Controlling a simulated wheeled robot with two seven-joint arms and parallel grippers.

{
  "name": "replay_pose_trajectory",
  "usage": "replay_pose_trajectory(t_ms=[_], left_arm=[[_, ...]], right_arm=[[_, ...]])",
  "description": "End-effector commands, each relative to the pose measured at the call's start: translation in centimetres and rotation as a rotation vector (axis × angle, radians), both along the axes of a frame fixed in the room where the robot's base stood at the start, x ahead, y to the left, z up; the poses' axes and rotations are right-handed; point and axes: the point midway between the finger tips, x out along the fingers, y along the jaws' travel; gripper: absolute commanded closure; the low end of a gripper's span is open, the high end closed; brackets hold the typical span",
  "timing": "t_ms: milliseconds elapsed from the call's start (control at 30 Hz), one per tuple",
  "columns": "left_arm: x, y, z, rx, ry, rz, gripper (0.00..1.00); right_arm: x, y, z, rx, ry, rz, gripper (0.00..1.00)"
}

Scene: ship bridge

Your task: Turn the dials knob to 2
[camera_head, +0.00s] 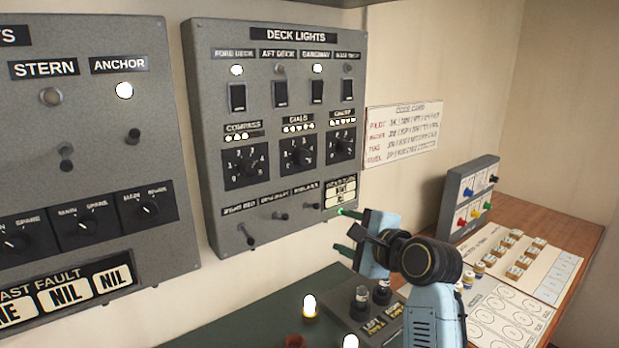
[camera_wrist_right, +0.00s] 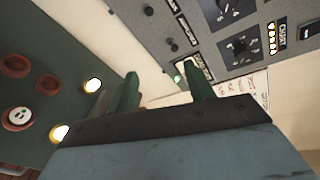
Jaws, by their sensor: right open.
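The dials knob (camera_head: 298,155) is a black rotary knob on a dark square plate, in the middle of the grey DECK LIGHTS panel, under the DIALS label and its row of lit lamps. Its pointer and numbers are too small to read surely. In the right wrist view the dials knob (camera_wrist_right: 222,10) is partly cut off at the top edge. My right gripper (camera_head: 346,231) is open and empty, below and right of the dials knob, near the panel's lower right corner. Its two green fingers also show in the right wrist view (camera_wrist_right: 163,88). My left gripper is out of view.
The compass knob (camera_head: 246,166) and chart knob (camera_head: 341,147) flank the dials knob. Toggle levers (camera_head: 281,216) stick out below. Another grey panel (camera_head: 75,150) is at the left. Lit lamps (camera_head: 309,306) and dark controls (camera_head: 361,297) stand on the desk below.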

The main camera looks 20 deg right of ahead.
Motion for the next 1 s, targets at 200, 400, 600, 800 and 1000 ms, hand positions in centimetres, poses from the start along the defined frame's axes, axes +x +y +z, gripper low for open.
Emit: replay_pose_trajectory(t_ms=[200, 400, 600, 800, 1000], left_arm=[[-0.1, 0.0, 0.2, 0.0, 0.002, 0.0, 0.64], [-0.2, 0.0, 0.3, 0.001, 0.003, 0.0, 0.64], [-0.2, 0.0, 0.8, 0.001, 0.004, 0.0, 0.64], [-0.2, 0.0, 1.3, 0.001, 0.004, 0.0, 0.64], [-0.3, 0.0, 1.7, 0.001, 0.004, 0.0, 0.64]], right_arm=[[2.6, -0.5, 8.8, 0.393, -0.104, -0.033, 0.47], [3.6, -0.4, 10.4, 0.474, -0.116, -0.031, 0.47], [6.4, 0.4, 10.4, 0.471, -0.114, -0.032, 0.47], [9.7, 1.4, 10.4, 0.468, -0.114, -0.032, 0.47], [12.7, 2.2, 10.3, 0.467, -0.115, -0.032, 0.47]])
